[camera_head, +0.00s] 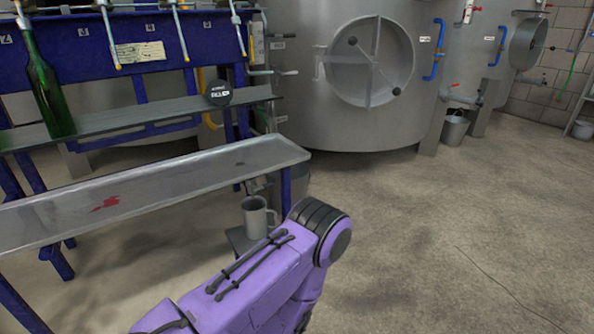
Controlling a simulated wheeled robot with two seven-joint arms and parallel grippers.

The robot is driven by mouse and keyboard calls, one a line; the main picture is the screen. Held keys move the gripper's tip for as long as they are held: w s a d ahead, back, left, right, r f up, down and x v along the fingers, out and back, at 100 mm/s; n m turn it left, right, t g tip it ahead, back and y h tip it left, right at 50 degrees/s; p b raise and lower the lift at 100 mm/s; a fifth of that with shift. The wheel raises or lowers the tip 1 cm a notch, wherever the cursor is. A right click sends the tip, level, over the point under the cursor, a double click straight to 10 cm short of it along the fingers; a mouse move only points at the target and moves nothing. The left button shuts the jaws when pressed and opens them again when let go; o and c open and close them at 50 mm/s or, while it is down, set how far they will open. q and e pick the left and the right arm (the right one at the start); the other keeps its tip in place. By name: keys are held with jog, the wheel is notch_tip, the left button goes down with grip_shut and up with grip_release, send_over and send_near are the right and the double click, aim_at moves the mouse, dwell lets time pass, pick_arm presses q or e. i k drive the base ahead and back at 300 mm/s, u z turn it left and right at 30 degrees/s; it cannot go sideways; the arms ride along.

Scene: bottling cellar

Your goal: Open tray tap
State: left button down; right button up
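The long grey tray (200,172) slopes across the left side, with a red stain on its floor. A small metal tap (257,185) shows under the tray's right end, beside a blue leg. It is small and partly in shadow, so I cannot tell its handle position. A grey mug (256,218) stands below it on a small dark stand. My purple arm reaches in from the bottom, in front of the stand. Neither of my grippers is in view.
A blue filling rack (140,80) with several spouts stands behind the tray. A green bottle (48,95) stands at its left. A large steel tank (310,110) is at the back, with a bucket (454,130) to its right.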

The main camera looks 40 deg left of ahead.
aim_at(255, 188)
jog(key=u, duration=0.4)
jog(key=i, duration=0.85)
jog(key=u, duration=0.6)
